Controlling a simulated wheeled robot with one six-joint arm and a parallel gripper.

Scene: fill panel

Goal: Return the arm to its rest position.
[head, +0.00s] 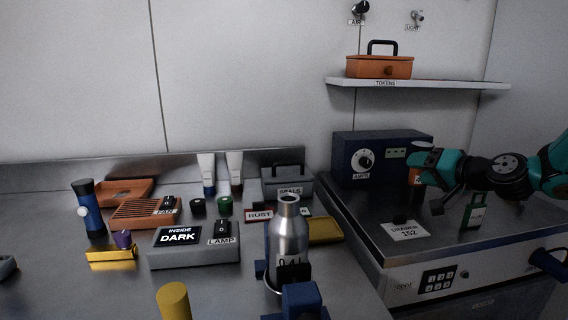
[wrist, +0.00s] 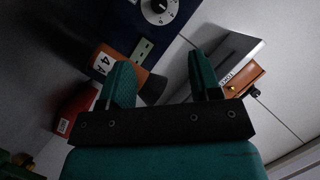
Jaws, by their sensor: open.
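My gripper (head: 424,165) has teal fingers and hangs over the right-hand bench, in front of the dark blue AMPS box (head: 350,155). In the wrist view the two fingers stand apart, with nothing held in the gap between them (wrist: 164,75). My arm reaches in from the right edge of the head view. An orange piece marked 4 A (wrist: 108,58) shows just beyond the left finger in the wrist view; whether the finger touches it I cannot tell. It is mostly hidden behind the gripper in the head view.
A shelf (head: 440,86) with an orange TOKENS box (head: 380,67) is above. A metal bottle (head: 289,240) and several small items crowd the left bench.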

